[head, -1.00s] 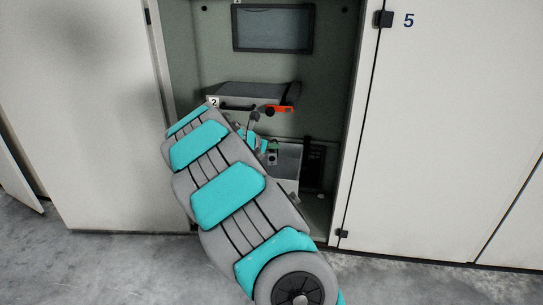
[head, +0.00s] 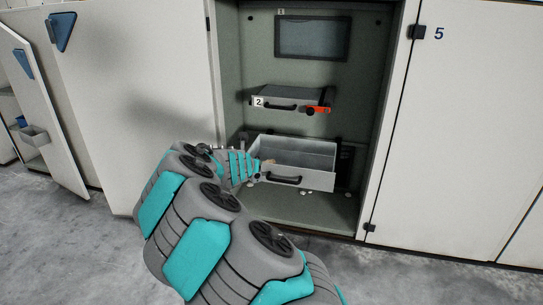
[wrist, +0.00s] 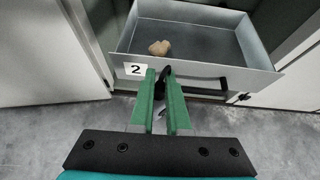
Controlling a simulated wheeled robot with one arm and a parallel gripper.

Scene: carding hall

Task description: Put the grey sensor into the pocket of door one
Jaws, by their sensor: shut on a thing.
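My gripper (wrist: 164,100) has green fingers close together on the dark left end of the handle (wrist: 200,82) of an open grey drawer (wrist: 235,72). In the head view the open lower drawer (head: 318,180) stands out of the cabinet, and my arm reaches its left front corner. I cannot make out the grey sensor.
A brownish lump (wrist: 159,47) lies in the open drawer. Above it is a drawer marked 2 (head: 282,100) with an orange part (head: 317,109), and a dark screen (head: 312,38). A closed door marked 5 (head: 455,120) is at right. Small pale bits lie on the cabinet floor.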

